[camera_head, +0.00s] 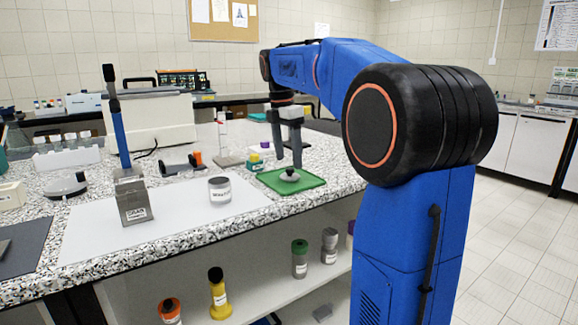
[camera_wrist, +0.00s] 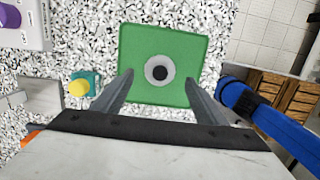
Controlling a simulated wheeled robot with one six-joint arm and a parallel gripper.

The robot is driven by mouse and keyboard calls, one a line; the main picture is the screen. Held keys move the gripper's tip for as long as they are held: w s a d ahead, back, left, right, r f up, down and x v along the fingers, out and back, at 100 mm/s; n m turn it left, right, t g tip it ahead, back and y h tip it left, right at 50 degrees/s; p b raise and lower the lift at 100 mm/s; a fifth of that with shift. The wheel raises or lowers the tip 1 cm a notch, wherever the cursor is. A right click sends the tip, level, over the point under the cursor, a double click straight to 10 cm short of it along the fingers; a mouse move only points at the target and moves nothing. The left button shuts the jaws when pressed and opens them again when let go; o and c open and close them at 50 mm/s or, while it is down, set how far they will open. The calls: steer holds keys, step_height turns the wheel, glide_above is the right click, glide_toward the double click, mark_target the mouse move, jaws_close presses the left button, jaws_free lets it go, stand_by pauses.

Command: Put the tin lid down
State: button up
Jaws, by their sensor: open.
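The tin lid (camera_head: 289,176), a small grey disc with a dark knob, lies on the green mat (camera_head: 313,183) near the bench's front edge. In the wrist view the lid (camera_wrist: 159,72) shows from above as a grey ring with a dark centre, near the middle of the green mat (camera_wrist: 190,40). My gripper (camera_head: 288,163) is just above the lid, pointing down. In the wrist view my gripper (camera_wrist: 160,83) has its fingers wide apart, with clear gaps to the lid on both sides. An open-looking grey tin (camera_head: 219,190) with a label stands on the white sheet to the left.
A teal block with a yellow top (camera_head: 256,163) stands close to the mat's back left corner. A grey labelled box (camera_head: 134,203) stands on the white sheet (camera_head: 90,230). Several bottles stand on the shelf below. The white sheet between box and tin is clear.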

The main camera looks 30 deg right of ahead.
mark_target(286, 177)
step_height(286, 177, up, 8)
steer(key=a, duration=0.1)
steer(key=shift+f, duration=0.1)
stand_by(0.6)
